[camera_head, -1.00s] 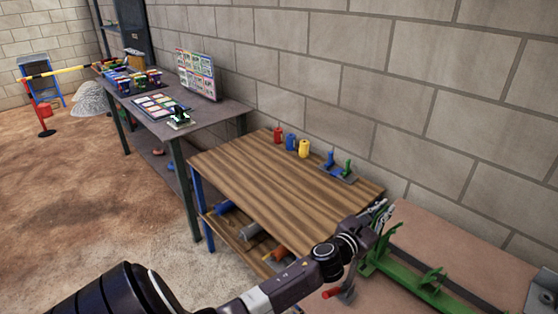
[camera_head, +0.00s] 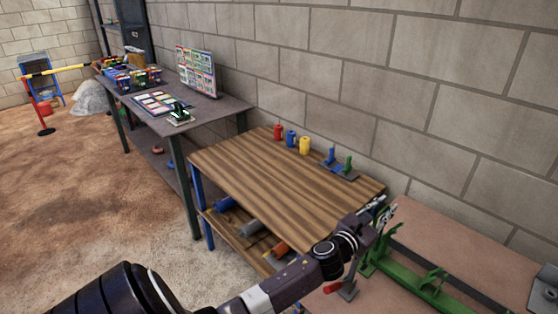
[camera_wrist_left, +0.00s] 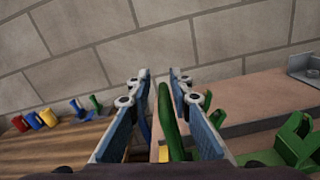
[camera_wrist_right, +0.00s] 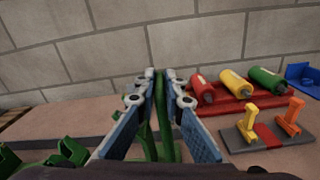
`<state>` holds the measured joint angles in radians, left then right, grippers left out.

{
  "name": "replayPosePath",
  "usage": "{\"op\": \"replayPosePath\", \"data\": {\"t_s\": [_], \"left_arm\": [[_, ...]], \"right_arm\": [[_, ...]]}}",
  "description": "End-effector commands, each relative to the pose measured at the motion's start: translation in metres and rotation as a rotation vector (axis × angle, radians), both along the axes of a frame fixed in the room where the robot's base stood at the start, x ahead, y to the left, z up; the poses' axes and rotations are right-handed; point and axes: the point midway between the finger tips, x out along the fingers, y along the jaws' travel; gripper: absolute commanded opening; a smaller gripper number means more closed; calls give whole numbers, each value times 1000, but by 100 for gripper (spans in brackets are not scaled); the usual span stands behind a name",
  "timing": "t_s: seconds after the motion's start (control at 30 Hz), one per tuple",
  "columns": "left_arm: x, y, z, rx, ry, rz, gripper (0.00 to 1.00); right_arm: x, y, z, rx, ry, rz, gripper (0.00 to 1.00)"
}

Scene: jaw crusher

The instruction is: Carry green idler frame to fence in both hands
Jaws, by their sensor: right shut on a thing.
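The green idler frame (camera_head: 410,277) lies along the brownish surface at the lower right of the head view, with upright brackets on it. My left gripper (camera_head: 382,212) is at its left end. In the left wrist view its fingers (camera_wrist_left: 160,82) stand apart, with a green upright of the frame (camera_wrist_left: 169,120) between them, nearer the right finger. In the right wrist view my right gripper (camera_wrist_right: 161,80) is shut on another green upright (camera_wrist_right: 159,100). The right gripper is outside the head view.
A wooden-topped table (camera_head: 270,175) with coloured cylinders (camera_head: 291,138) stands left of the frame. Beyond it is a dark table (camera_head: 205,112) with bins. A block wall (camera_head: 350,70) runs close behind. A striped barrier (camera_head: 60,71) stands far left; the floor (camera_head: 70,180) between is open.

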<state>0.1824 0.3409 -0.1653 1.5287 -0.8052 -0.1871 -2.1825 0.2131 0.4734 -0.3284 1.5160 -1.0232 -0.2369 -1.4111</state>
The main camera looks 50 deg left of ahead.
Motion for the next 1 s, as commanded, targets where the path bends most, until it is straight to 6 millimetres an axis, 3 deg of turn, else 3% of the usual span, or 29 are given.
{"op": "replayPosePath", "data": {"t_s": [0.03, 0.27, 0.3, 0.47, 0.77, 1.0], "left_arm": [[0, -1, -2, -1, 4, 0, 27], [-1, -1, -5, -4, 8, -1, 30], [-3, -1, -14, -5, 23, 2, 30], [-2, -1, -11, -6, 18, 0, 30], [-1, -2, -8, -5, 13, -1, 30], [-1, -2, -7, -5, 11, -2, 30]], "right_arm": [[2, -3, 7, 2, -12, -8, 0], [2, -3, 7, 2, -12, -8, 0], [0, -3, -1, 3, 2, -8, 13], [0, -2, -1, 2, 1, -5, 29], [-1, 0, -1, 0, 0, -1, 29], [-29, -1, -2, -1, 3, 1, 29]]}}
